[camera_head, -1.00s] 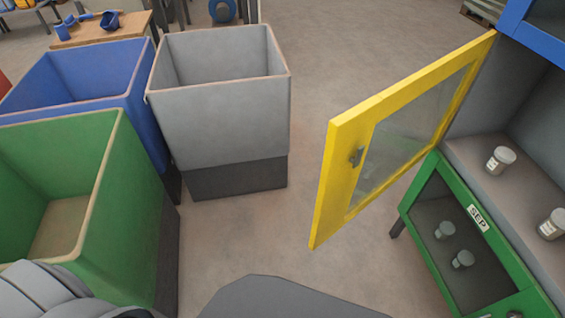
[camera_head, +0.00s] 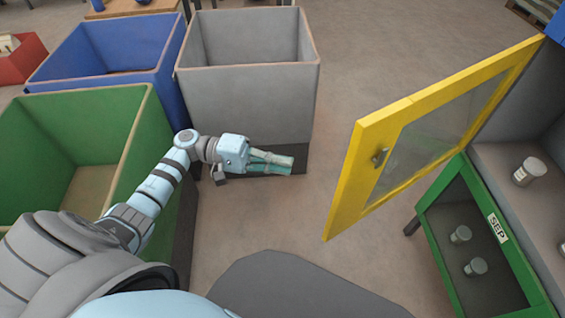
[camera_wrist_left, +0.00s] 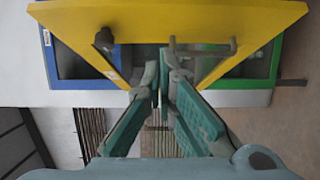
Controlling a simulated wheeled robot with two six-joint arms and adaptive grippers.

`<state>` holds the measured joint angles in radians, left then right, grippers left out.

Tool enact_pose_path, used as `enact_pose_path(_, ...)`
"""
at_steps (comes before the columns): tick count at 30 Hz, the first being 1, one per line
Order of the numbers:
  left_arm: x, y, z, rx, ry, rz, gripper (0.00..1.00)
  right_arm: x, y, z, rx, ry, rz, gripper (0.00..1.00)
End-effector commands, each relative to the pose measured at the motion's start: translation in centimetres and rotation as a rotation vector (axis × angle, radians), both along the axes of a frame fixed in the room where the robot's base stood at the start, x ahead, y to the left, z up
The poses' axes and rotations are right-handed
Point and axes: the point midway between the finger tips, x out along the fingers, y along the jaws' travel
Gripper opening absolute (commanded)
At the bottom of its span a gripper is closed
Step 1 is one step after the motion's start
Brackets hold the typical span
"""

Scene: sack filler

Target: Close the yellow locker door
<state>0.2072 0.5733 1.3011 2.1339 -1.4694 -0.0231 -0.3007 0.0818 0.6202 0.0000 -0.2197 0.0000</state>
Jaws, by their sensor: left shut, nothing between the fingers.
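In the left wrist view the yellow door (camera_wrist_left: 165,18) spans the top, beyond the closed fingers (camera_wrist_left: 165,62) of my left gripper. My right gripper is in neither view.
The open locker compartment (camera_head: 500,160) holds a white-lidded jar (camera_head: 529,171). Below it is a green-framed compartment (camera_head: 464,167) with jars. A grey bin (camera_head: 247,95), blue bin (camera_head: 60,75) and green bin (camera_head: 150,125) stand at left. Bare floor lies between bins and door.

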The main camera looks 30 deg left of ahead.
Motion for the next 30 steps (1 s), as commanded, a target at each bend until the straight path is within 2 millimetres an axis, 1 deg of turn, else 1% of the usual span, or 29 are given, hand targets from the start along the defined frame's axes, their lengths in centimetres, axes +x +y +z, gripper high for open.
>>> enact_pose_path(1, 0.3, -1.0, 0.3, -0.005, -0.002, -0.001, 0.00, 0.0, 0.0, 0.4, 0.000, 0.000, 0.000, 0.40)
enact_pose_path(3, 0.6, -2.6, 0.3, -0.004, -0.002, 0.000, 0.00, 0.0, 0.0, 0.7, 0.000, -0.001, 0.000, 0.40)
enact_pose_path(9, 1.7, -6.8, 0.3, -0.004, -0.001, 0.001, 0.00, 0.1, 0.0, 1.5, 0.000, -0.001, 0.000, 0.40)
enact_pose_path(12, 0.7, -8.2, 0.3, -0.001, 0.003, 0.001, 0.00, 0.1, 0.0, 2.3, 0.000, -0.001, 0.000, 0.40)
enact_pose_path(15, 0.1, -9.3, 0.2, 0.000, 0.002, 0.003, 0.00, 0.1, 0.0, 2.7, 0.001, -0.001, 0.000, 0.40)
enact_pose_path(20, -0.3, -10.0, 0.0, 0.000, 0.002, 0.003, 0.00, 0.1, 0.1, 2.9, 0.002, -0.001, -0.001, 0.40)
enact_pose_path(30, -0.3, -10.0, -0.1, 0.000, 0.002, 0.005, 0.00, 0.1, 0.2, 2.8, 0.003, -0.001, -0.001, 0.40)
